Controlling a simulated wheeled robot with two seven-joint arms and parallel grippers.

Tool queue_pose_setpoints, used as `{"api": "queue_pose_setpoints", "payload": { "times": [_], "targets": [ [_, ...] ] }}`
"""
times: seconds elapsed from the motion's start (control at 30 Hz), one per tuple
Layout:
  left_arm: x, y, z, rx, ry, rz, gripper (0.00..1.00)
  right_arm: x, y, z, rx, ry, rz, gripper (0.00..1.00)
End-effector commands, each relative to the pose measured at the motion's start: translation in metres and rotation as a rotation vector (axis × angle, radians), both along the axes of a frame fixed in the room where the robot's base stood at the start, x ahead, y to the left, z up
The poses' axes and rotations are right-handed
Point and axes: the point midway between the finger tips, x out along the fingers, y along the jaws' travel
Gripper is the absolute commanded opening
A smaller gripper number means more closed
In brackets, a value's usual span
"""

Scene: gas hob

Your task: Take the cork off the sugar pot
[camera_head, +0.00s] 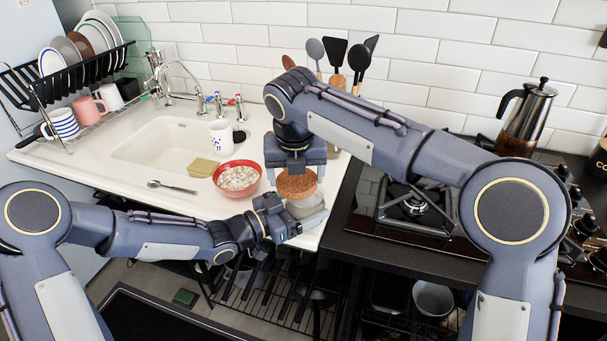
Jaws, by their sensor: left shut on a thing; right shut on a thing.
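The sugar pot (305,208) is a small clear-glass pot near the front right corner of the white sink counter. Its brown round cork (297,184) is at the pot's mouth; I cannot tell whether there is a gap between them. My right gripper (298,172) reaches down from above and is shut on the cork. My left gripper (296,221) comes in from the left and is shut on the pot's body. The grippers hide parts of the pot and the cork's edges.
A red bowl of pale food (239,179) stands just left of the pot, with a white mug (221,138) behind it. A spoon (171,187) and a sponge (202,168) lie further left. The black gas hob (415,204) and a coffee pot (526,118) are to the right.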

Motion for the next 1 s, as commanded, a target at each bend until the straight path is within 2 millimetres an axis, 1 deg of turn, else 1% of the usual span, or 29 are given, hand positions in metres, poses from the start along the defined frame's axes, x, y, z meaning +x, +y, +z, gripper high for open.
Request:
{"api": "queue_pose_setpoints", "payload": {
  "times": [0.07,0.13,0.3,0.4,0.67,0.7,0.8,1.0],
  "targets": [
    [0.001,0.002,-0.001,0.002,0.001,0.005,0.41,0.000,-0.001,0.001,-0.001,0.000,-0.001,0.31],
    [0.002,0.002,-0.001,0.002,0.001,0.006,0.41,0.001,-0.001,0.006,0.000,-0.002,-0.003,0.31],
    [0.002,0.003,-0.001,0.002,0.001,0.009,0.41,0.001,-0.001,0.028,-0.001,-0.002,-0.003,0.31],
    [0.002,0.003,-0.001,0.002,0.001,0.009,0.41,0.001,-0.001,0.036,-0.002,-0.001,-0.004,0.31],
    [0.003,0.004,-0.001,0.002,0.001,0.010,0.41,0.000,-0.002,0.039,-0.004,0.001,-0.003,0.31],
    [0.003,0.004,-0.001,0.002,0.001,0.010,0.86,0.000,-0.002,0.039,-0.004,0.001,-0.003,0.31],
    [0.003,0.004,-0.001,0.002,0.001,0.010,0.99,0.000,-0.002,0.039,-0.004,0.001,-0.003,0.31],
    [0.002,0.003,0.000,0.001,0.001,0.009,1.00,0.001,-0.002,0.039,-0.004,0.001,-0.004,0.31]
  ]
}}
